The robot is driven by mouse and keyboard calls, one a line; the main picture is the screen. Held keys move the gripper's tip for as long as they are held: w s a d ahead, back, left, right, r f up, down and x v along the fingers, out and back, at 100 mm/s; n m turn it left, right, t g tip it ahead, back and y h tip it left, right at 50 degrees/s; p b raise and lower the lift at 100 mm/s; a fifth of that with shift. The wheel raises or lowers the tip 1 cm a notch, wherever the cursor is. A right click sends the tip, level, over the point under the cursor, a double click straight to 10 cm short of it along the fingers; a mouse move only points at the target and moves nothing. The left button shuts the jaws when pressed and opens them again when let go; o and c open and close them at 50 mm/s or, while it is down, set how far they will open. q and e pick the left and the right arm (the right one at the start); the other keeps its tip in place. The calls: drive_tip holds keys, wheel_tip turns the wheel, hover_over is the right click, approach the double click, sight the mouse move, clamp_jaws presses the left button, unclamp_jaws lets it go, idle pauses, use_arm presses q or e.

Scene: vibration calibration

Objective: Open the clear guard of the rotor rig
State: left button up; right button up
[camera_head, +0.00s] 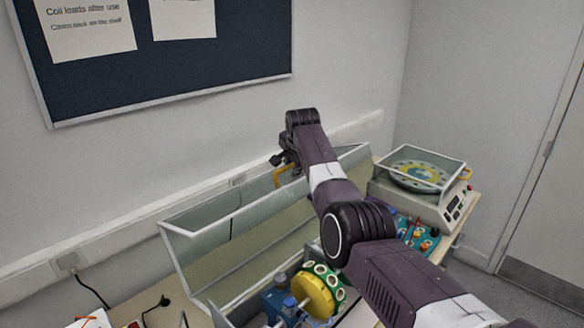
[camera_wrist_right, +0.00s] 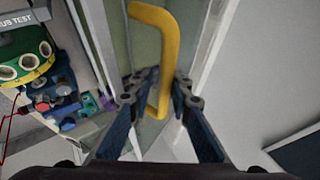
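The clear guard (camera_head: 188,235) is a pale-framed, see-through box in the middle of the head view. It stands tilted up behind the rotor rig, towards the wall. Its yellow handle (camera_head: 283,174) is at the far upper edge. The rotor rig shows a yellow disc (camera_head: 313,292) and a green ring in front of the guard, uncovered in this view. My right gripper (camera_head: 284,160) is at the handle. In the wrist view my right gripper (camera_wrist_right: 165,78) has its fingertips on both sides of the yellow handle (camera_wrist_right: 154,15), closed against it. My left gripper is not in view.
A turntable-like device with a clear cover (camera_head: 424,160) stands at the right end of the bench. Blue parts with knobs (camera_head: 413,236) lie near my right forearm. The wall and a notice board (camera_head: 180,60) are close behind the guard.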

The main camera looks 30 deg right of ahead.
drive_tip(key=shift+v, duration=0.8)
drive_tip(key=v, duration=1)
drive_tip(key=shift+s+a, duration=0.1)
drive_tip(key=shift+s, duration=0.05)
